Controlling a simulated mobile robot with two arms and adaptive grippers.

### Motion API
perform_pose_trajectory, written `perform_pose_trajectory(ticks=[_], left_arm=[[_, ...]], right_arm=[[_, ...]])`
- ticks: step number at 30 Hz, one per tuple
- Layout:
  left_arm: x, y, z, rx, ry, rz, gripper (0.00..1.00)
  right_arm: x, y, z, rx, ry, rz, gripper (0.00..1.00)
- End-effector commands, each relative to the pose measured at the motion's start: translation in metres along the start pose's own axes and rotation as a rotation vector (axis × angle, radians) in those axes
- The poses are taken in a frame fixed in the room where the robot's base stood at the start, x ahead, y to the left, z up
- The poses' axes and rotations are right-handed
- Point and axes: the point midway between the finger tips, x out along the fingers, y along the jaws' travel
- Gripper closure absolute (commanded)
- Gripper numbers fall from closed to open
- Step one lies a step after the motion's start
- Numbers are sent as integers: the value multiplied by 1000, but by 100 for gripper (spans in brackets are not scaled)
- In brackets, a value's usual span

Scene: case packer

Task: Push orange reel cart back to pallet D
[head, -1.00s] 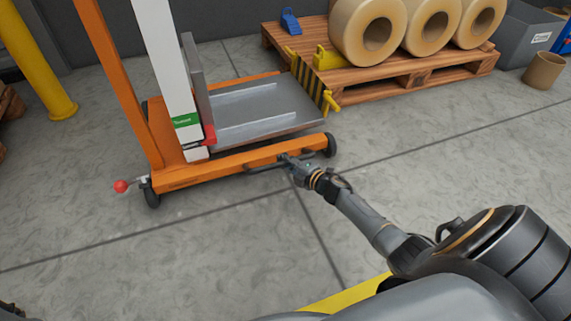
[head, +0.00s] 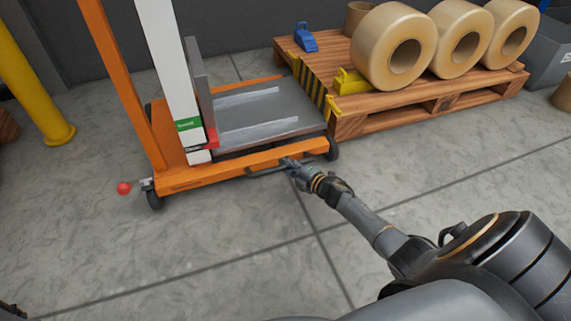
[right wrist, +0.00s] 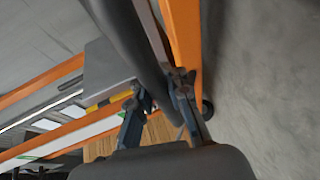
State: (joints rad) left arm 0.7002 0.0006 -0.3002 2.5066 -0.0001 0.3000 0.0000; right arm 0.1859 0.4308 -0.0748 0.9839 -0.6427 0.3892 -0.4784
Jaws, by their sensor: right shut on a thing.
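The orange reel cart (head: 215,176) stands on the floor left of centre in the head view, with an orange and a white upright and a grey platform (head: 262,112). My right gripper (head: 288,163) is shut on the dark handle (head: 265,171) on the cart's near side rail. In the right wrist view, the fingers of my right gripper (right wrist: 160,95) close around the dark handle bar (right wrist: 130,45). The wooden pallet (head: 420,108) lies to the right of the cart, its striped end plate (head: 308,82) close to the platform's edge. No label D is legible.
Several large tan reels (head: 394,45) rest on the pallet with a blue block (head: 305,37) and a yellow block (head: 352,82). A yellow post (head: 35,85) stands at the left. A grey bin (head: 552,55) is beyond the pallet. The near floor is clear.

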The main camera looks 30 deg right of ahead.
Motion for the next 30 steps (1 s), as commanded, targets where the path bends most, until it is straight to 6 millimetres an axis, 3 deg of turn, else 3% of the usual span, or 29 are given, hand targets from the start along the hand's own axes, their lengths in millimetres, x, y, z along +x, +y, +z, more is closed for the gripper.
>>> perform_pose_trajectory(ticks=[6,7,11,23,30], left_arm=[[0,0,0,0,0,0,60],[0,0,1,0,-1,0,60],[0,0,2,0,-4,0,60],[-1,-1,5,-1,-11,-4,60],[-1,0,4,0,-8,-2,60]], right_arm=[[0,5,5,-3,-7,7,100],[0,5,5,-3,-7,7,84],[0,5,4,-3,-6,6,59],[-6,0,2,-2,-3,0,59],[-46,-1,2,-4,-2,-1,59]])
